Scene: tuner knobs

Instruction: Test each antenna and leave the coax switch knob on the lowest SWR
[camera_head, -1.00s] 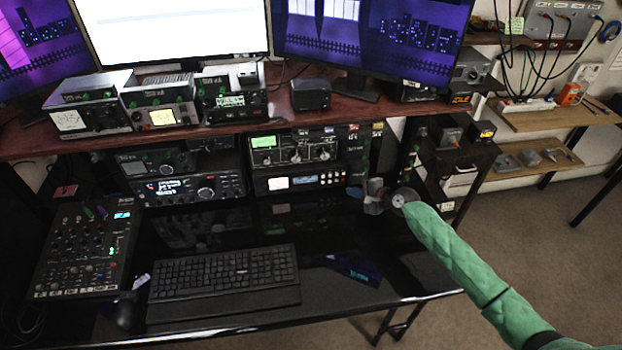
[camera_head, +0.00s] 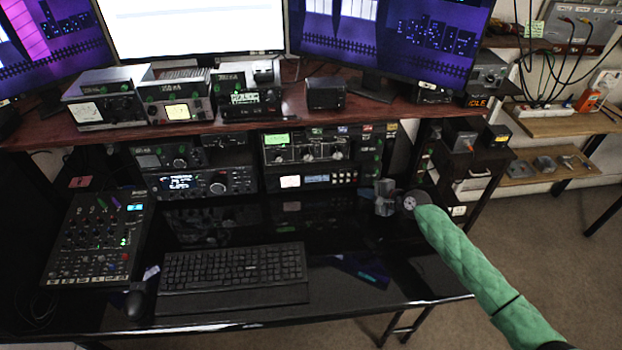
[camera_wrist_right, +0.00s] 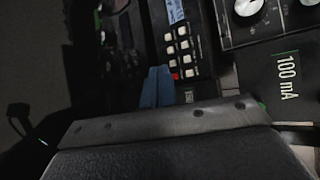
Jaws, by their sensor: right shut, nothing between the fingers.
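A wide radio unit with a green display (camera_head: 322,146) and a row of round silver knobs stands under the shelf, right of centre. I cannot tell which knob is the coax switch knob, and no SWR reading is legible. My right gripper (camera_head: 378,188) is just right of and below this unit, above the desk and apart from the knobs. In the right wrist view its blue fingers (camera_wrist_right: 157,88) are together and empty, in front of a panel of small buttons (camera_wrist_right: 180,52). A silver knob (camera_wrist_right: 248,6) shows at the upper right there. My left gripper is not in view.
A slim unit with displays (camera_head: 313,180) sits below the knobbed unit. A keyboard (camera_head: 235,267) and a mixer (camera_head: 97,238) lie on the glossy desk. Small side shelves (camera_head: 465,165) stand right of my gripper. A "100 mA" label (camera_wrist_right: 287,76) shows in the wrist view.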

